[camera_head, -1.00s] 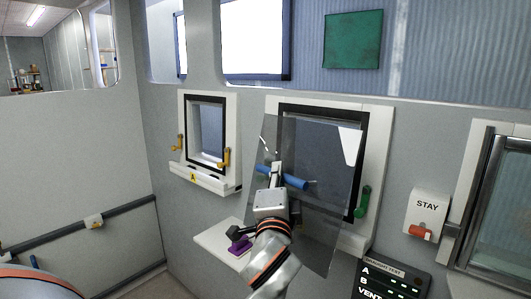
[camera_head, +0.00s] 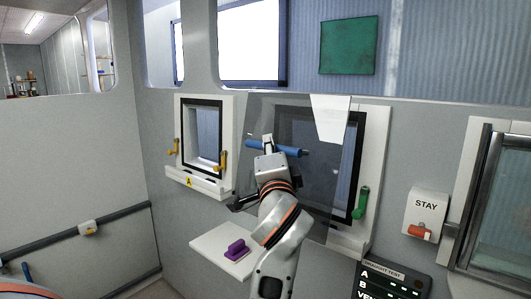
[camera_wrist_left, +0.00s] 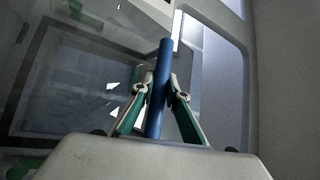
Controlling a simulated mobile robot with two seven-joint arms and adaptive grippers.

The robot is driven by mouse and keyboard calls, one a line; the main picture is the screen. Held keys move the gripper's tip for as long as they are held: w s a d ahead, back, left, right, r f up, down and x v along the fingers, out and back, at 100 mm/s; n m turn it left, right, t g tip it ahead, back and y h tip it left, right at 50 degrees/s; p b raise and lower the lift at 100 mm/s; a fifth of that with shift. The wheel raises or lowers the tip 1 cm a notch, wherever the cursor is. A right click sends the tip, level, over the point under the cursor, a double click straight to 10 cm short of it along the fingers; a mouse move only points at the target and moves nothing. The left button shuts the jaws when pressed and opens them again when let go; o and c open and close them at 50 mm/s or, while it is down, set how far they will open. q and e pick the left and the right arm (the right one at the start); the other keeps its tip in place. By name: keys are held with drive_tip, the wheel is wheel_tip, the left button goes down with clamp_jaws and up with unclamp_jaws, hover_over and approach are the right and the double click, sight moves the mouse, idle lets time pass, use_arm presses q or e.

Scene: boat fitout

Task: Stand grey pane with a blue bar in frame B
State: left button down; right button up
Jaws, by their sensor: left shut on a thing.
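The grey see-through pane (camera_head: 320,185) hangs in front of the right-hand white frame (camera_head: 376,160) in the head view, nearly upright. It covers the left part of that frame. Its blue bar (camera_head: 284,149) lies across it, and the bar also shows in the left wrist view (camera_wrist_left: 160,90). My left gripper (camera_head: 268,146) is shut on the blue bar; its fingers (camera_wrist_left: 157,95) sit on both sides of it. The frame has a black seal and a green handle (camera_head: 361,203) at its right. No letter B shows on it. My right gripper is not in view.
A smaller frame marked A (camera_head: 189,182), with yellow handles, is to the left. A white shelf (camera_head: 213,243) below bears a purple block (camera_head: 236,249). A STAY box (camera_head: 425,214) and a draught test panel (camera_head: 392,280) are on the right.

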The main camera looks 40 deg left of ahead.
use_arm(q)
drive_tip(key=shift+w+d+f+b, duration=0.15)
drive_tip(key=shift+w+b, duration=0.65)
drive_tip(key=shift+w, duration=0.6)
